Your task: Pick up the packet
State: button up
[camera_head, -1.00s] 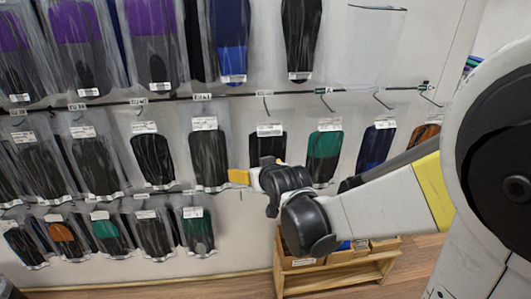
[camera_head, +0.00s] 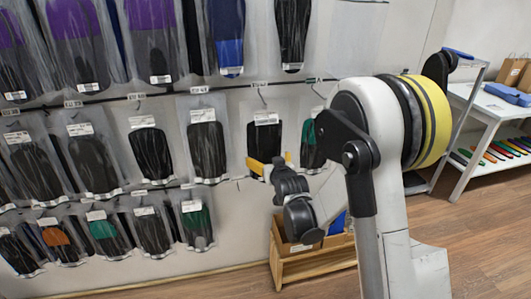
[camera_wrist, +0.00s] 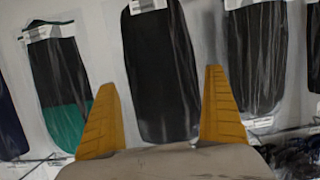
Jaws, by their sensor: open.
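Clear packets with dark insoles hang in rows on the wall. One black packet (camera_head: 265,140) in the middle row is just above my gripper (camera_head: 271,161). In the wrist view, a black packet (camera_wrist: 158,75) lies between the yellow fingers of my gripper (camera_wrist: 160,82). The fingers are open, one at each side of it, with gaps. Whether the fingertips reach its depth cannot be told.
A green-marked packet (camera_wrist: 62,90) and a dark packet (camera_wrist: 255,60) flank it closely in the wrist view. A wooden stand with boxes (camera_head: 315,262) is below. A white table (camera_head: 490,105) stands at the right, with open floor before it.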

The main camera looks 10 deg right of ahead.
aim_at(266, 155)
jog(key=b+x, duration=0.1)
jog(key=x, duration=0.3)
jog(key=shift+w+b, duration=0.15)
jog(key=shift+b, duration=0.15)
jog(key=c, duration=1.4)
jog(key=shift+r, duration=0.15)
